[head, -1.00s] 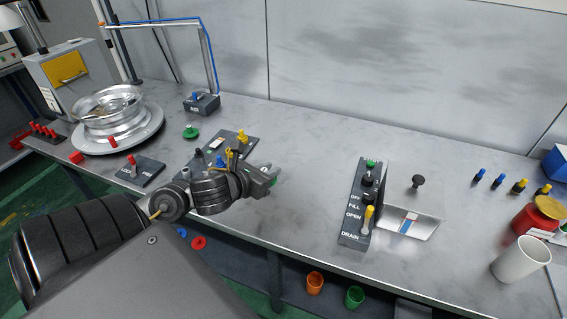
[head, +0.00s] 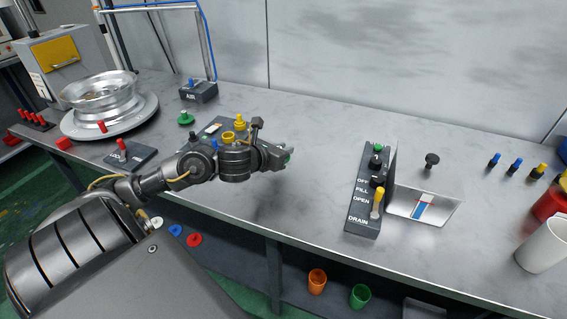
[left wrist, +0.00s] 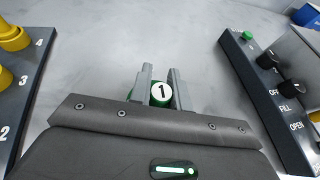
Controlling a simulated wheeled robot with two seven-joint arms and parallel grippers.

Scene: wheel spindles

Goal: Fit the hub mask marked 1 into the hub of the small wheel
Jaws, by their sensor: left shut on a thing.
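My left gripper (head: 285,156) is over the workbench, between the numbered panel and the valve panel. In the left wrist view my left gripper (left wrist: 160,84) is shut on the hub mask (left wrist: 161,93), a green piece with a white disc marked 1. In the head view only a bit of green shows at the fingertips. A silver wheel (head: 98,92) lies on a round turntable (head: 122,127) at the far left of the bench, well apart from the gripper. It is the only wheel I see. My right gripper is not in view.
A numbered panel with yellow knobs (left wrist: 14,38) is on the other side. The AIR box (head: 200,93) and a green knob (head: 185,118) stand behind.

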